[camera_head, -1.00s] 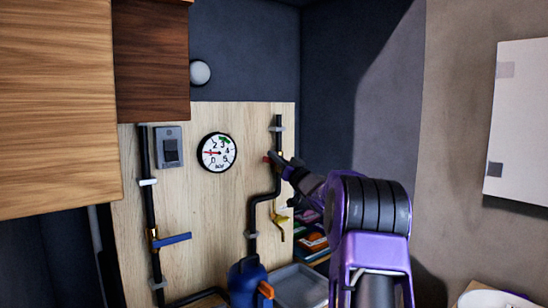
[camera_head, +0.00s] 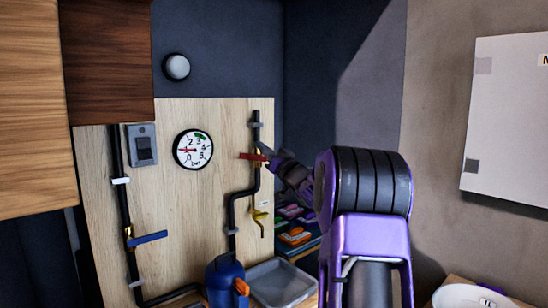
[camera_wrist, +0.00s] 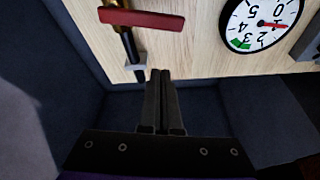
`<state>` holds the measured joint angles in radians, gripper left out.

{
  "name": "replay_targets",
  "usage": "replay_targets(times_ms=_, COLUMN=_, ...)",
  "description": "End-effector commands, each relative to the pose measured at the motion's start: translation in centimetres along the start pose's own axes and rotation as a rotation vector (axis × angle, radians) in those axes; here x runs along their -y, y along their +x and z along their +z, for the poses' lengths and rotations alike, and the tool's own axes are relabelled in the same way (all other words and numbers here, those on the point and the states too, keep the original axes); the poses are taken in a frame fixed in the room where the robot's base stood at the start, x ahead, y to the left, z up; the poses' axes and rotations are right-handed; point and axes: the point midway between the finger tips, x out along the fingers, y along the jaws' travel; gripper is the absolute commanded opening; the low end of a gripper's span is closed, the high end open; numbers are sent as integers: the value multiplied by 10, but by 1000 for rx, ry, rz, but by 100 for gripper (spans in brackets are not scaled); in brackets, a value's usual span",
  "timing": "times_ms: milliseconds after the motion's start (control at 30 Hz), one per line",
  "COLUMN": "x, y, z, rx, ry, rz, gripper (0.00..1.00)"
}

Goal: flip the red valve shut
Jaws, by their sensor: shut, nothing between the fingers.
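The red valve (camera_head: 253,156) is a flat red lever on a brass fitting. It lies level across the vertical black pipe at the right of the wooden panel. In the wrist view the red lever (camera_wrist: 142,19) runs across the top left, over the pipe. My gripper (camera_head: 263,148) is shut and empty, its tips close to the lever's right end. In the wrist view the two fingers (camera_wrist: 166,73) are together, with a gap in the picture between their tips and the lever. Whether they touch the wall cannot be told.
A gauge (camera_head: 193,149) and a grey switch (camera_head: 142,145) are on the panel (camera_head: 210,115). A blue lever (camera_head: 150,238) is on the left pipe, a yellow tap (camera_head: 261,220) below the red valve. A blue canister (camera_head: 223,280) and grey tray (camera_head: 282,282) stand below.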

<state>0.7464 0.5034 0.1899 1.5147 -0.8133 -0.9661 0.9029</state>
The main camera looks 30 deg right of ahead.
Motion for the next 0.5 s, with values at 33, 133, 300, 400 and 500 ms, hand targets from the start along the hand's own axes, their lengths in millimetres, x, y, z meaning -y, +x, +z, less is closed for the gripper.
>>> replay_targets(times_ms=33, x=-1, y=-12, z=0, rx=1, ry=-1, rz=3, gripper=0)
replay_targets(times_ms=133, x=-1, y=-28, z=0, rx=0, ry=0, rz=3, gripper=0)
replay_targets(times_ms=300, x=-1, y=-46, z=0, rx=0, ry=0, rz=3, gripper=0)
replay_targets(times_ms=400, x=0, y=-49, z=0, rx=-1, ry=0, rz=1, gripper=0)
replay_targets(times_ms=500, x=0, y=-50, z=0, rx=-1, ry=0, rz=1, gripper=0)
